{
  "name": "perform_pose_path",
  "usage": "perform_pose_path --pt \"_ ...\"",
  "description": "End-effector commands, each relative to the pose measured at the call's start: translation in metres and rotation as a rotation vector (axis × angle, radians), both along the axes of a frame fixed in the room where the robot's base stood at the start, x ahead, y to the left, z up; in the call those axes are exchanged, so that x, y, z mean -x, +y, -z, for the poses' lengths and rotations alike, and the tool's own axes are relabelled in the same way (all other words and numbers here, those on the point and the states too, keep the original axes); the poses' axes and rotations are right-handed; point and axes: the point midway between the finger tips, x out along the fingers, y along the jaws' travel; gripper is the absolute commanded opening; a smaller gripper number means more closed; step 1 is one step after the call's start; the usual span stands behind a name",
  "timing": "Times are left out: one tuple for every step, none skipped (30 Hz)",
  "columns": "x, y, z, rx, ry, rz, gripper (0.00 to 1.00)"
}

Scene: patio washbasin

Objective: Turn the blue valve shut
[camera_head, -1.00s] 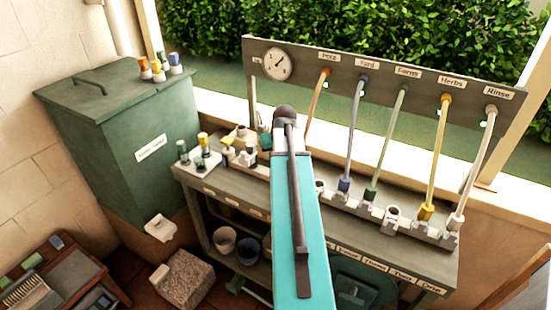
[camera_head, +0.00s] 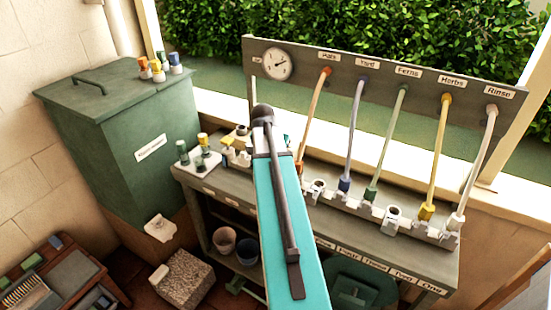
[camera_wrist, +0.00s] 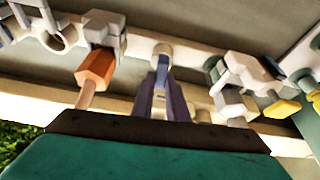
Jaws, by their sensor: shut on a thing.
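In the wrist view my gripper (camera_wrist: 163,92) shows as two dark fingers close together. They are shut on a narrow bluish piece (camera_wrist: 161,84) that looks like the handle of the blue valve. A pale round fitting (camera_wrist: 161,55) lies just beyond the fingertips. The fingers hide most of the valve, so its angle cannot be told. In the head view my teal arm covers the gripper and the valve, over the left part of the bench.
An orange hose connector (camera_wrist: 96,66) is close on the left in the wrist view. Yellow and green connectors stand on a white tray (camera_head: 203,164) left of my arm. More hoses run down to the white manifold (camera_head: 370,209). A gauge (camera_head: 277,64) hangs on the back board.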

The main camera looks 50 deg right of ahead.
Motion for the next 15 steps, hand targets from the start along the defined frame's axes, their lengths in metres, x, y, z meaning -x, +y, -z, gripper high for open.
perform_pose_path --pt "-0.003 -0.0019 -0.0019 0.007 -0.006 0.018 0.0" --pt "-0.0029 -0.002 -0.0019 0.007 -0.006 0.031 0.0" --pt "-0.0028 -0.002 -0.002 0.006 -0.006 0.045 0.0" --pt "-0.0028 -0.002 -0.002 0.006 -0.006 0.056 0.0" --pt "-0.0027 -0.0019 -0.002 0.006 -0.006 0.064 0.0" --pt "-0.0026 -0.0019 -0.002 0.005 -0.006 0.074 0.0" --pt "-0.0024 -0.002 -0.0021 0.005 -0.006 0.081 0.0" --pt "-0.0023 -0.002 -0.0021 0.005 -0.006 0.086 0.0" --pt "-0.0022 -0.002 -0.0021 0.005 -0.006 0.091 0.0" --pt "-0.002 -0.0019 -0.0021 0.005 -0.006 0.095 0.0" --pt "-0.0019 -0.0021 -0.0021 0.006 -0.006 0.097 0.0" --pt "-0.0019 -0.0021 -0.0021 0.007 -0.006 0.099 0.0" --pt "-0.0018 -0.0021 -0.0022 0.006 -0.006 0.101 0.0" --pt "-0.0017 -0.0021 -0.0022 0.006 -0.006 0.102 0.0" --pt "-0.0016 -0.0021 -0.0022 0.006 -0.006 0.102 0.0"
